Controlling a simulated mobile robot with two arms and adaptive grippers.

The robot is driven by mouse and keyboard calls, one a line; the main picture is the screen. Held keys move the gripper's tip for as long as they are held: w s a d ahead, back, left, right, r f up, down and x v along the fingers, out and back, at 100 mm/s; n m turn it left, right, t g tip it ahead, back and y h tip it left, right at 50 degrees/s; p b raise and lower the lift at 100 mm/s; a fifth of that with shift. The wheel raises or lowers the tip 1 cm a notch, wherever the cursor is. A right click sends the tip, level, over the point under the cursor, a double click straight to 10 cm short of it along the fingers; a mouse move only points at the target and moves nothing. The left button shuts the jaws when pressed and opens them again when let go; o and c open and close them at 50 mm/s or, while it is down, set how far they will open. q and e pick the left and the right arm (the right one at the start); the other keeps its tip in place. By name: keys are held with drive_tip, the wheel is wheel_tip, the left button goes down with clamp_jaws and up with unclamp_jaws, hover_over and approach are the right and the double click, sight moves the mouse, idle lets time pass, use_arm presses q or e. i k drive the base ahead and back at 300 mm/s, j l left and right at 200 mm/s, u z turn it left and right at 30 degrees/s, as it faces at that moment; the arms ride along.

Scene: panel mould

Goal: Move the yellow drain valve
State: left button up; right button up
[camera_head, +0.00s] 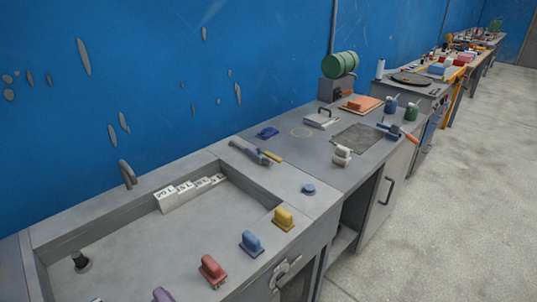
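The yellow drain valve (284,218) is a small block-like handle on a flat base. It sits on the front rim of the grey sink basin (150,240), near the right corner. A blue valve (251,244), a red valve (212,271) and a purple valve (163,295) stand in a row to its left along the same rim. The purple one is cut off by the bottom edge. A dark drain fitting (80,261) stands in the basin at the left. Neither of my grippers shows in the head view.
White labelled blocks (190,192) line the basin's back wall, below a grey faucet (127,173). A blue round knob (308,190) and a yellow-handled tool (270,157) lie on the counter right of the basin. A grey metal fitting (285,273) is on the cabinet front. Open floor lies right.

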sight(270, 154)
drive_tip(key=l+u, duration=0.4)
drive_tip(key=l, duration=0.25)
drive_tip(key=l+u, duration=0.45)
drive_tip(key=l, duration=0.25)
